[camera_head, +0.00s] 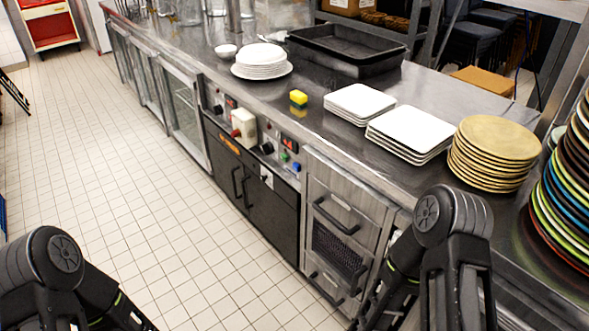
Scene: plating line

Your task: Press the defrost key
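The control panel (268,146) runs along the front face of the steel counter. A white box with a red part (243,127) sticks out from the panel. The labels are too small to read, so I cannot tell which one is the defrost key. Parts of both my arms show at the bottom left and bottom right, apart from the panel. Neither gripper is within the picture.
Black cupboard doors (250,190) and a steel drawer unit (345,225) lie below. The tiled floor (130,190) is clear.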

